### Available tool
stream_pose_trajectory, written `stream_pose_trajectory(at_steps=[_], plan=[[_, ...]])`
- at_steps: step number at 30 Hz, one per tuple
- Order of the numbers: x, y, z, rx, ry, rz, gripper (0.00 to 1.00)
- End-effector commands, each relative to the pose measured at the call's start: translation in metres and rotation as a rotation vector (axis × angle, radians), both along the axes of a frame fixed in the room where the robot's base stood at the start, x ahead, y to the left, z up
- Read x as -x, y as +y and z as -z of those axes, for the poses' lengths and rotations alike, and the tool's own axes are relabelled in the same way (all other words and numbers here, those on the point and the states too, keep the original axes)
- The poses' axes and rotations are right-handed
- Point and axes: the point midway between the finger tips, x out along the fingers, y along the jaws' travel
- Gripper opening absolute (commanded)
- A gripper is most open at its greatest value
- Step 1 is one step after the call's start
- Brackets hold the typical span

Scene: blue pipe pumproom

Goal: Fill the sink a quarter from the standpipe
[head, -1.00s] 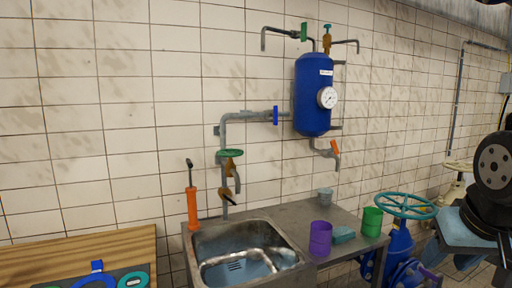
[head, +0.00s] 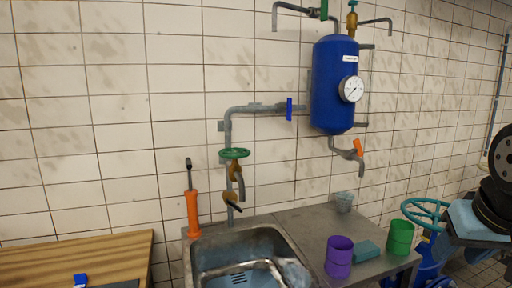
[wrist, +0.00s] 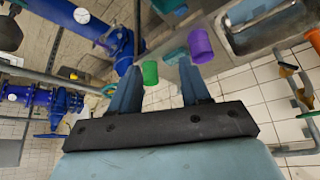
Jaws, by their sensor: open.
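The metal sink (head: 197,254) stands below the wall in the head view. A drain grid and some bluish water or reflection show in its basin; I cannot tell the level. The standpipe (head: 228,130) rises behind it, with a green handwheel (head: 234,154), a brass tap with a spout, and a lower brass valve with a dark lever (head: 231,200). A blue valve handle (head: 289,109) sits on the pipe toward the blue tank (head: 331,90). My gripper (wrist: 158,83) is open and empty in the wrist view, apart from the sink (wrist: 262,42) and pipes.
An orange-handled pump (head: 193,212) stands left of the standpipe. A teal handwheel (head: 424,211) is at right.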

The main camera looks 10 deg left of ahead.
Motion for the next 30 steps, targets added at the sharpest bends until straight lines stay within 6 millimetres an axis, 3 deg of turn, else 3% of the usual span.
stream_pose_trajectory(at_steps=[12, 17, 23, 30], plan=[[0.0, 0.0, 0.0, 0.0, 0.0, 0.001, 0.47], [-0.014, 0.006, -0.015, -0.019, 0.006, 0.016, 0.47], [-0.066, 0.037, -0.063, -0.09, 0.031, 0.087, 0.47], [-0.141, 0.091, -0.121, -0.194, 0.078, 0.197, 0.47]])
